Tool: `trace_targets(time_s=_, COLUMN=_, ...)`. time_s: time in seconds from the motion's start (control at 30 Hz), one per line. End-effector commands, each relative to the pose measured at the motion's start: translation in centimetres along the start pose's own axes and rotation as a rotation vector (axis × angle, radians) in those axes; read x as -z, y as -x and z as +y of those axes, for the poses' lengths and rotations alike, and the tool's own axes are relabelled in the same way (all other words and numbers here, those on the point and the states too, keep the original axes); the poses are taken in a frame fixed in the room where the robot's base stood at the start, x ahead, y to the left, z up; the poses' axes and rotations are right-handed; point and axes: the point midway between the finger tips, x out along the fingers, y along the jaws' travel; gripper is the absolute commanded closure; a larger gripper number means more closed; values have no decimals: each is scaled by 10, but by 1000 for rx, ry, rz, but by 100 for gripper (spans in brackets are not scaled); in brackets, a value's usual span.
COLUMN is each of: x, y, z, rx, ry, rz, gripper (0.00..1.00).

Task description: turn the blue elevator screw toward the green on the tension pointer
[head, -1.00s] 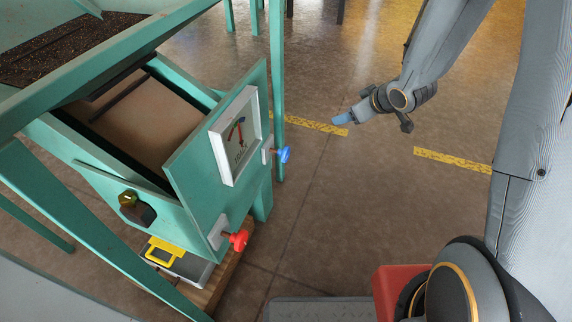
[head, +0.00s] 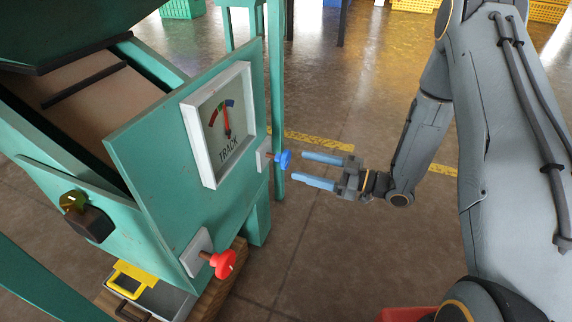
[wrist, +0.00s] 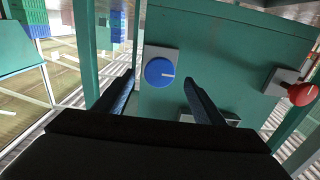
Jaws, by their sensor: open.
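The blue screw (head: 284,159) sticks out from a white plate on the right side of the green machine's front panel. In the wrist view the blue screw (wrist: 159,72) is a round knob with a white line, seen between the fingertips. The tension pointer is a red needle on the white-framed gauge (head: 219,125) marked TRACK; it points nearly straight up, near the coloured arc of red, green and blue. My gripper (head: 312,170) is open and empty, its blue fingers directed at the screw from the right, a short gap away. In the wrist view my gripper (wrist: 158,88) flanks the knob.
A red knob (head: 223,263) sits lower on the same panel; it shows at right in the wrist view (wrist: 301,93). A green post (head: 277,100) stands just behind the blue screw. A yellow-handled box (head: 165,297) lies below.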

Motion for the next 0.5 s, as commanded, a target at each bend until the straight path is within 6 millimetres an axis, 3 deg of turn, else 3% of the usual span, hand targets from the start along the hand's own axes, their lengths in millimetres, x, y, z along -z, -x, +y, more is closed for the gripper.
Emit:
trace_targets(time_s=0.3, x=-1, y=-50, z=0, rx=2, ry=1, rz=-3, gripper=36)
trace_targets(time_s=0.5, x=0, y=-66, z=0, rx=-1, ry=2, rz=-3, gripper=36)
